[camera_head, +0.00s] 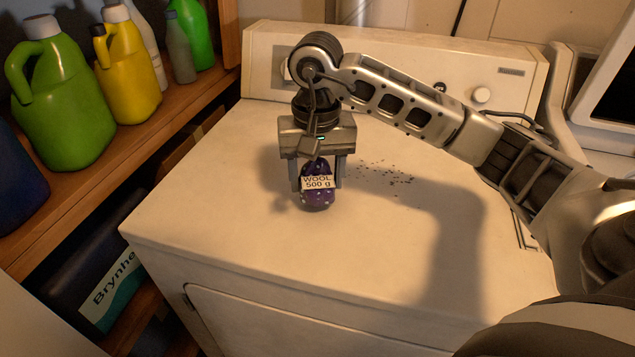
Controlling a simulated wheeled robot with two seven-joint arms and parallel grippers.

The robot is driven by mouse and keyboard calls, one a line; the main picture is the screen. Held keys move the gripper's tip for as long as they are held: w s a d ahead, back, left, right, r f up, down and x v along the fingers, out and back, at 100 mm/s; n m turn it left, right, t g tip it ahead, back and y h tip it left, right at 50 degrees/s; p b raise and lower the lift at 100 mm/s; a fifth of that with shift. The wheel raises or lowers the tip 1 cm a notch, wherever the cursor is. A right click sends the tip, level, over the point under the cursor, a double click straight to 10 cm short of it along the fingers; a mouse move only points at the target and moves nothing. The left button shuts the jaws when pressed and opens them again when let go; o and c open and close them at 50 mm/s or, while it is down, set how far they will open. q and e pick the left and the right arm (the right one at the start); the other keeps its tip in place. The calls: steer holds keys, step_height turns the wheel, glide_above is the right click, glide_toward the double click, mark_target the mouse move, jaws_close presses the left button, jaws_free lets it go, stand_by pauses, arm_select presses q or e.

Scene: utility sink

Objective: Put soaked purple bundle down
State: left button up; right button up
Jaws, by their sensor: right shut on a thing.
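The purple bundle (318,199) carries a white label reading "WOOL 500 g" and has small pale specks on it. It is upright on or just above the white top of the machine (230,190); I cannot tell whether it touches. My right gripper (317,183) points down over the bundle and is shut on it, one finger on each side. My left gripper is not in view.
Dark specks (388,173) lie on the machine top right of the bundle. A wooden shelf (120,150) at the left holds a green jug (62,105), a yellow jug (128,80) and other bottles. A control panel (400,70) rises at the back. The top's front is clear.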

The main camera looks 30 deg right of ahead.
mark_target(318, 175)
steer(key=shift+f, duration=1.35)
steer(key=o, duration=1.3)
steer(key=shift+o, duration=0.2)
steer(key=shift+s, duration=0.1)
step_height(318, 175, up, 12)
steer(key=shift+r+p, duration=0.25)
steer(key=shift+p, duration=0.15)
